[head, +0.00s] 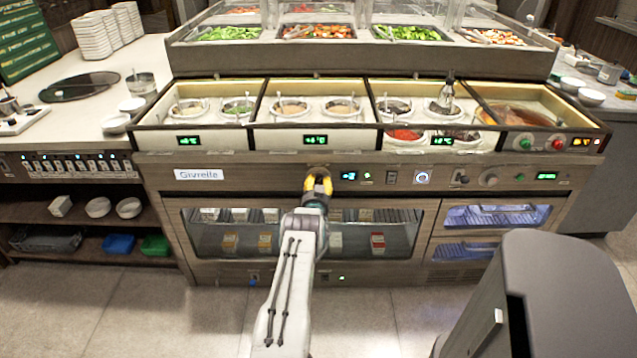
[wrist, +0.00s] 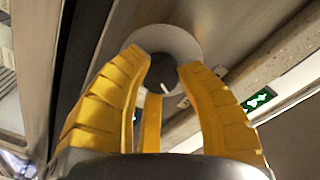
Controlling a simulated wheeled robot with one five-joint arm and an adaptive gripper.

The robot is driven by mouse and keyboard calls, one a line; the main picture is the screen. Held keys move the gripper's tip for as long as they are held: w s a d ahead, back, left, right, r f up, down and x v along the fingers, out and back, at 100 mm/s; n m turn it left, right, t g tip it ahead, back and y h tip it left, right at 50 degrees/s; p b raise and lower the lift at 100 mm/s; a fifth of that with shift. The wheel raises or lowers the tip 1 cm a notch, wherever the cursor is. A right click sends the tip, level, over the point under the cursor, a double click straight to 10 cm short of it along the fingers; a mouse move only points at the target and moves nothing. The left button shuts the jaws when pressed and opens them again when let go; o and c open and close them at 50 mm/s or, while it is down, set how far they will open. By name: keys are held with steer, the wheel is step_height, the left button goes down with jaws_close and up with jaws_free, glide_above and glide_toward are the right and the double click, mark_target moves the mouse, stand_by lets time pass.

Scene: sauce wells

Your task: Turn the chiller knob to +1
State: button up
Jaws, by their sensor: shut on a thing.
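My gripper (head: 318,186) has yellow fingers and is at the front control panel of the counter. In the wrist view my gripper (wrist: 165,70) has its fingertips around the chiller knob (wrist: 168,84), shut on it. The knob is dark with a white pointer mark and sits in front of a round grey plate (wrist: 170,42). In the head view the knob is hidden behind the fingers. A small blue-lit display (head: 348,175) is just right of the gripper; its figures are too small to read.
The panel (head: 250,172) also carries a Givrelle label (head: 198,174), a blue-ringed dial (head: 422,178) and another grey knob (head: 487,178). Sauce wells (head: 315,108) lie above, with green displays. A glass-fronted cabinet (head: 230,238) is below. A dark grey bulky shape (head: 560,290) fills the lower right.

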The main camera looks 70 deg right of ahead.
steer(key=shift+f+n+b, duration=0.15)
steer(key=shift+n+b, duration=0.45)
steer(key=shift+b, duration=2.8)
jaws_close()
jaws_free()
steer(key=n+b, duration=0.1)
steer(key=b, duration=0.9)
steer(key=shift+n, duration=0.4)
steer(key=n+b, duration=0.1)
steer(key=b, duration=0.6)
steer(key=shift+n+h+b, duration=0.3)
steer(key=shift+b, duration=0.05)
steer(key=n+b, duration=0.1)
steer(key=b, duration=0.3)
steer(key=shift+w+r+b, duration=0.1)
steer(key=shift+r+b, duration=0.25)
steer(key=shift+r, duration=0.05)
steer(key=shift+r+n+b, duration=0.2)
steer(key=shift+n+b, duration=0.2)
steer(key=o, duration=0.8)
steer(key=shift+w, duration=0.1)
steer(key=o, duration=0.4)
steer(key=shift+f, duration=0.2)
steer(key=shift+a+f, duration=0.15)
